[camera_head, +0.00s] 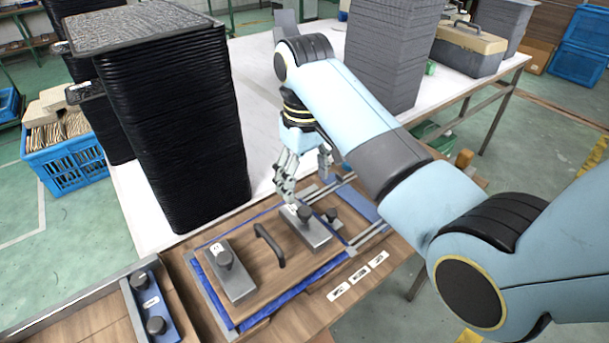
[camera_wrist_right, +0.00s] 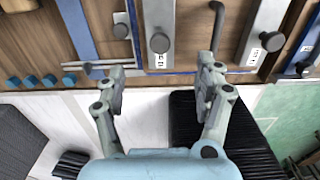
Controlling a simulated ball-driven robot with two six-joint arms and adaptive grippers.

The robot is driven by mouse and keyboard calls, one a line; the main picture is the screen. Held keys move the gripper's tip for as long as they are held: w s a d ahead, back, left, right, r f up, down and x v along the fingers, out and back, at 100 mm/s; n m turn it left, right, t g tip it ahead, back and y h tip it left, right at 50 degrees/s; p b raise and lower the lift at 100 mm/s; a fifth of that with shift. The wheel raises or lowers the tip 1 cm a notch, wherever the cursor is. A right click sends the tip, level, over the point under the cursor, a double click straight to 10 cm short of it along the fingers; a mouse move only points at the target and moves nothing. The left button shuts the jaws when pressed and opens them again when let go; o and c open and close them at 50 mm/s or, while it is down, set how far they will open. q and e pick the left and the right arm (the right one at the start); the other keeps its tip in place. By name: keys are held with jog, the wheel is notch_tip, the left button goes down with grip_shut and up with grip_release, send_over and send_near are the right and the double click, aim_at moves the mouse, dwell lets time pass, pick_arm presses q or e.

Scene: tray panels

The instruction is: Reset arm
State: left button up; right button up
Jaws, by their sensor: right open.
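My right arm comes in from the right in the head view and reaches over the wooden panel. Its gripper (camera_head: 303,186) points down above the panel's far edge. In the right wrist view the gripper (camera_wrist_right: 163,75) has its two fingers spread wide, with nothing between them. A grey block with a dark knob (camera_head: 312,232) lies on the panel just in front of the fingers in the head view; it also shows beyond the fingertips in the wrist view (camera_wrist_right: 158,18). Whether a finger touches it I cannot tell. My left gripper is not in view.
The panel holds a second grey knobbed block (camera_head: 230,274) and a black handle (camera_head: 269,246). A tall stack of black trays (camera_head: 185,130) stands close left of the gripper. A grey stack (camera_head: 387,50) stands behind on the white table (camera_head: 262,90). A blue knobbed block (camera_head: 152,308) lies front left.

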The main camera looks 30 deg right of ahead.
dwell(0.4)
jog(key=s+d+f+t, duration=0.1)
jog(key=s+d+f, duration=0.15)
jog(key=s, duration=0.85)
jog(key=s+d+r+t, duration=0.1)
jog(key=s+r, duration=0.3)
jog(key=s, duration=0.3)
jog(key=s+d+r+t, duration=0.1)
jog(key=s+r+t, duration=0.15)
jog(key=s, duration=0.45)
notch_tip(320, 180, down, 32)
jog(key=d+m+g+h+b, duration=0.1)
jog(key=d+g+b, duration=0.1)
jog(key=b, duration=0.6)
jog(key=s+f+g+b, duration=0.1)
jog(key=s+f+b, duration=0.2)
jog(key=s+f, duration=0.7)
jog(key=s+d+f+b, duration=0.1)
jog(key=s+f+b, duration=0.3)
jog(key=s+f, duration=0.5)
notch_tip(320, 180, down, 7)
jog(key=shift+s+r+g, duration=0.2)
jog(key=shift+s+g, duration=0.15)
jog(key=shift+s, duration=0.05)
